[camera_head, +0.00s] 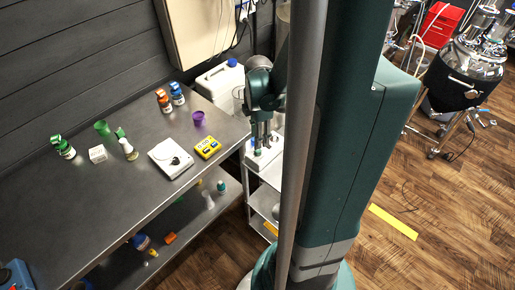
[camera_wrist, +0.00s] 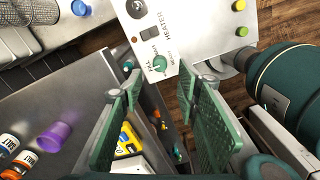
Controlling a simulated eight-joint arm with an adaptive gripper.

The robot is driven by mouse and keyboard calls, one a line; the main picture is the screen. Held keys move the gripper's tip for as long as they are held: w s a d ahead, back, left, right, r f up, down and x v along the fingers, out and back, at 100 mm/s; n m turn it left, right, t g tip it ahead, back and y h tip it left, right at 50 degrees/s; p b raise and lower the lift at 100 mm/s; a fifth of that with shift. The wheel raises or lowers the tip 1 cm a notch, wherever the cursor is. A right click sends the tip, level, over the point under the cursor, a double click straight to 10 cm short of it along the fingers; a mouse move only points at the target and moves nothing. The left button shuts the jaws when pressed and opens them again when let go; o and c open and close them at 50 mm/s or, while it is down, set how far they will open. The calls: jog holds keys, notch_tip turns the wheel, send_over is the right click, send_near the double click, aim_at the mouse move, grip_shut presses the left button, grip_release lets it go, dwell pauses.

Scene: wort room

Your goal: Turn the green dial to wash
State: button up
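The green dial (camera_wrist: 160,63) sits on a pale panel marked HEATER (camera_wrist: 185,30) in the wrist view. Small print surrounds the dial, too small to read with certainty, and I cannot tell which mark it points to. My gripper (camera_wrist: 160,85) is open, with its two green ribbed pads apart and nothing between them. The dial shows beyond the fingertips, in the gap between them, and the pads look clear of it. In the head view my gripper (camera_head: 262,140) points down over the pale unit on the white cart; the dial is not clearly visible there.
The panel also carries a green button (camera_wrist: 242,31), a yellow button (camera_wrist: 239,5) and a dark knob (camera_wrist: 137,8). The dark bench (camera_head: 95,200) on the left holds bottles, a purple cup (camera_head: 198,118), a scale (camera_head: 170,159) and a yellow meter (camera_head: 208,147). A white jug (camera_head: 221,84) stands behind.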

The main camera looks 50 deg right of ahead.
aim_at(258, 152)
jog(key=shift+f, duration=0.1)
jog(key=shift+f+b, duration=0.6)
jog(key=shift+f, duration=3.2)
jog(key=shift+c, duration=0.3)
jog(key=c, duration=0.8)
